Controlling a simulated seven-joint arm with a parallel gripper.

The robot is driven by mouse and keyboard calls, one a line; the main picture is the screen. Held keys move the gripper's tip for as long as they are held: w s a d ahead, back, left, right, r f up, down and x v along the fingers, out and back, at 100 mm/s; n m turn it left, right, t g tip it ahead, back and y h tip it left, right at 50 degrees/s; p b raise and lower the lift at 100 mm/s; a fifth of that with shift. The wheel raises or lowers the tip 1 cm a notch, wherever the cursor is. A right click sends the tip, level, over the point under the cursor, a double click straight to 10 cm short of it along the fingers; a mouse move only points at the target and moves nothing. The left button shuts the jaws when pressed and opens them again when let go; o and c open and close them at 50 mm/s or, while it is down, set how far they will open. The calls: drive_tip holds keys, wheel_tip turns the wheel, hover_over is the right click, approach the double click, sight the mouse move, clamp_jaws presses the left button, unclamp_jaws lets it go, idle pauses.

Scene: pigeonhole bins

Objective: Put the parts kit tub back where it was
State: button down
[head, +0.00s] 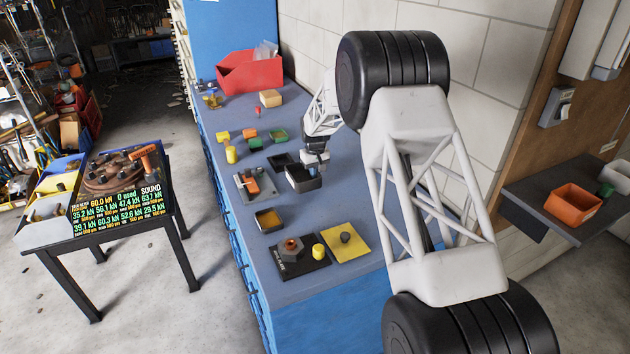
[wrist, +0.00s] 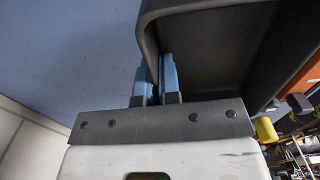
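A black open tub (head: 303,185), which I take for the parts kit tub, is on or just above the grey-blue bench top, near its middle. My gripper (head: 314,160) is at its far rim. In the wrist view my gripper's two blue fingers (wrist: 155,75) straddle the tub's wall (wrist: 205,12), one inside and one outside, close against it. The visible inside of the tub looks dark and empty. I cannot tell whether its base touches the bench.
A dark flat square (head: 281,161) lies left of the tub. A red bin (head: 250,76) stands at the back.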

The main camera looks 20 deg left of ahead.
drive_tip(key=shift+f, duration=1.75)
drive_tip(key=shift+f, duration=0.1)
drive_tip(key=c, duration=1.3)
unclamp_jaws()
drive_tip(key=shift+c, duration=0.2)
wheel_tip(320, 180, up, 12)
drive_tip(key=shift+r, duration=0.1)
drive_tip(key=shift+d, duration=0.1)
